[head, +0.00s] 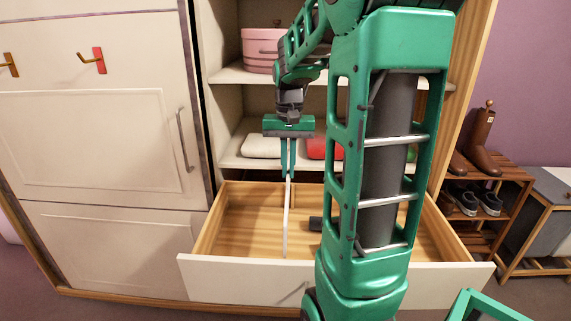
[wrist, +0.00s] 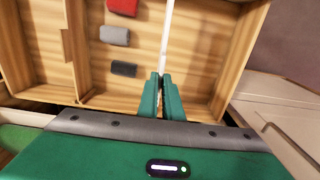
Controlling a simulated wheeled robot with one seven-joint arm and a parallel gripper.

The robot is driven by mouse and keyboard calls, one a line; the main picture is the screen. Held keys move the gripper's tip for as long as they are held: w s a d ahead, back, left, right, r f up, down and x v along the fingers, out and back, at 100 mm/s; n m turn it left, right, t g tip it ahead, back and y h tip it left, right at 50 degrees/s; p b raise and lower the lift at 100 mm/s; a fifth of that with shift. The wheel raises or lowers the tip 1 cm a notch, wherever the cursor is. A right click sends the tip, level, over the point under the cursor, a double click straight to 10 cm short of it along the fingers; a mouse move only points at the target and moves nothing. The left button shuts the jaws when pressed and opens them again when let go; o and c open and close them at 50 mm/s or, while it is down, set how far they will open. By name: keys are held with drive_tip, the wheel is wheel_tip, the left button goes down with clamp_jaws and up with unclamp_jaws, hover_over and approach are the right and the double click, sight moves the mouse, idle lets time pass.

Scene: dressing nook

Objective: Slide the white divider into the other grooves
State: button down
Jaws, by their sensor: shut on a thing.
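The white divider (head: 286,225) is a thin upright panel running front to back inside the open drawer (head: 235,272), left of its middle. In the wrist view the divider (wrist: 167,30) shows as a narrow white strip leading away from the fingers. My gripper (head: 288,172) points down over the drawer's back part, shut on the divider's back end. In the wrist view my gripper's fingertips (wrist: 162,77) close around that strip. The grooves are not clear in either view, and I cannot tell whether the divider's lower edge is seated or lifted. My arm hides much of the drawer's right half.
Red (wrist: 122,6), grey (wrist: 114,36) and dark (wrist: 123,68) rolled items lie in the drawer on one side of the divider. A wooden partition (wrist: 70,55) stands beyond them. The drawer floor left of the divider is bare in the head view. Shelves (head: 235,160) rise behind.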

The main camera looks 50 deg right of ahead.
sight(288, 172)
drive_tip(key=shift+f, duration=7.2)
drive_tip(key=c, duration=1.8)
unclamp_jaws()
drive_tip(key=shift+c, duration=0.2)
wheel_tip(288, 172, up, 11)
drive_tip(key=shift+w+f, duration=0.1)
drive_tip(key=s+a+n, duration=0.1)
drive_tip(key=s+a, duration=0.2)
drive_tip(key=s, duration=0.3)
drive_tip(key=s+a+f+n, duration=0.1)
drive_tip(key=s+a, duration=0.3)
drive_tip(key=s, duration=0.2)
drive_tip(key=s+a+n, duration=0.1)
drive_tip(key=s+a, duration=0.3)
drive_tip(key=s, duration=0.2)
drive_tip(key=shift+s+a+f, duration=0.15)
drive_tip(key=shift+s, duration=0.15)
